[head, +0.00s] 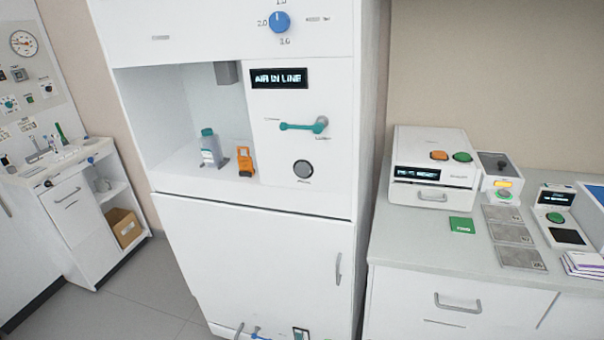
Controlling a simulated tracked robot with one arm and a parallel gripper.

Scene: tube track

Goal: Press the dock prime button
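A tall white cabinet (255,235) stands in the middle of the head view. Its panel has a round dark grey button (303,169) with a pale rim, below a teal lever (300,126). The small label under the button is too small to read, so I cannot confirm that it is the dock prime button. A display (279,78) above the lever reads "AIR IN LINE". In the open bay left of the button stand a clear bottle with a teal cap (209,148) and an orange clamp-like item (245,162). My gripper is not visible.
A blue dial (280,22) sits above the display. At right, a counter (400,250) holds a white device (434,170), a green card (462,225) and grey plates (514,234). A low bench (65,165) stands at left. Grey floor (140,295) shows at lower left.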

